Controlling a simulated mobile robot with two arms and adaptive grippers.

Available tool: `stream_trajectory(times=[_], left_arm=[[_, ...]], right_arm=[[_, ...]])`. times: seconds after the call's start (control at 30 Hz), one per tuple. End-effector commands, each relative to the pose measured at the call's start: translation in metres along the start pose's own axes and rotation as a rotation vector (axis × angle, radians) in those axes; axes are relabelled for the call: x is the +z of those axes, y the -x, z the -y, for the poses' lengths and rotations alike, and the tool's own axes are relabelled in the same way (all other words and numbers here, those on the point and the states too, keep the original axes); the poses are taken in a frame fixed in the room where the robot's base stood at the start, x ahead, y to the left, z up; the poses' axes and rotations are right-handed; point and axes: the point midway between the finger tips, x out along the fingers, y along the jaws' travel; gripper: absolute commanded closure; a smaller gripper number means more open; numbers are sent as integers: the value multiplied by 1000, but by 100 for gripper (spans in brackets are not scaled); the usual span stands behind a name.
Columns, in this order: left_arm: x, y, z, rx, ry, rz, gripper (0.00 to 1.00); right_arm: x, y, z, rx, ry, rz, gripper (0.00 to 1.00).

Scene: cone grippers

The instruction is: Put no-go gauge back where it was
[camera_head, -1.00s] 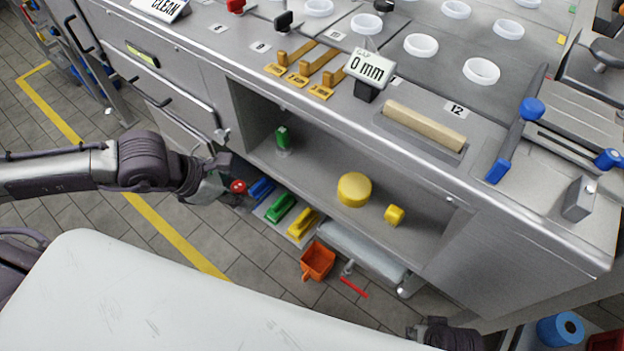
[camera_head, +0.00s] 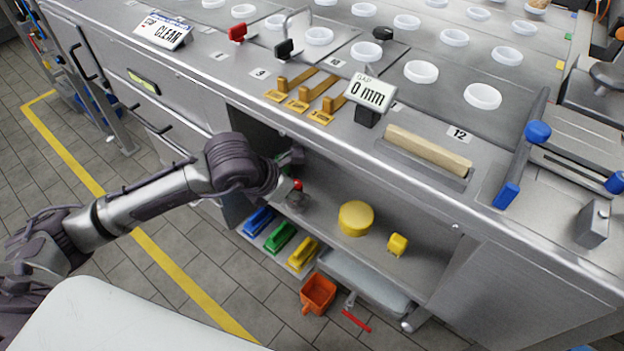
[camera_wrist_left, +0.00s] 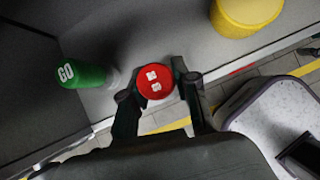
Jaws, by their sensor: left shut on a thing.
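The no-go gauge has a round red end with white lettering (camera_wrist_left: 155,80). It shows small in the head view (camera_head: 297,184), inside the open shelf of the bench. My left gripper (camera_wrist_left: 158,90) is shut on it, with one finger on each side. My right gripper is not in view.
The shelf (camera_head: 328,195) also holds a yellow round tub (camera_head: 355,218) and a small yellow block (camera_head: 397,244). The bench top overhangs the shelf. Blue, green and yellow handles (camera_head: 280,236) and an orange scoop (camera_head: 318,292) sit lower, in front.

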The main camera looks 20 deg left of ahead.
Motion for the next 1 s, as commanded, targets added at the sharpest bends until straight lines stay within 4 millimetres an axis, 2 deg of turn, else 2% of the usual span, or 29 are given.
stream_trajectory(times=[0.4, 0.47, 0.67, 0.7, 0.8, 0.83, 1.0], left_arm=[[42, -27, 1, -1, 0, 1, 100], [36, -31, 0, 0, -1, -2, 100], [36, -31, 0, 0, -1, 0, 100], [35, -31, 0, 0, -1, -1, 65], [35, -31, 0, 0, -1, -1, 49], [35, -31, 0, 0, -1, -1, 45], [35, -31, 0, 0, 0, -1, 45]], right_arm=[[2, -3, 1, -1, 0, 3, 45], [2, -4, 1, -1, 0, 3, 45], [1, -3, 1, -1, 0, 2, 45], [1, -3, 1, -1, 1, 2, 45], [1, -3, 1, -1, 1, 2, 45], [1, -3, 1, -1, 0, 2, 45], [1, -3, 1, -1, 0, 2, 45]])
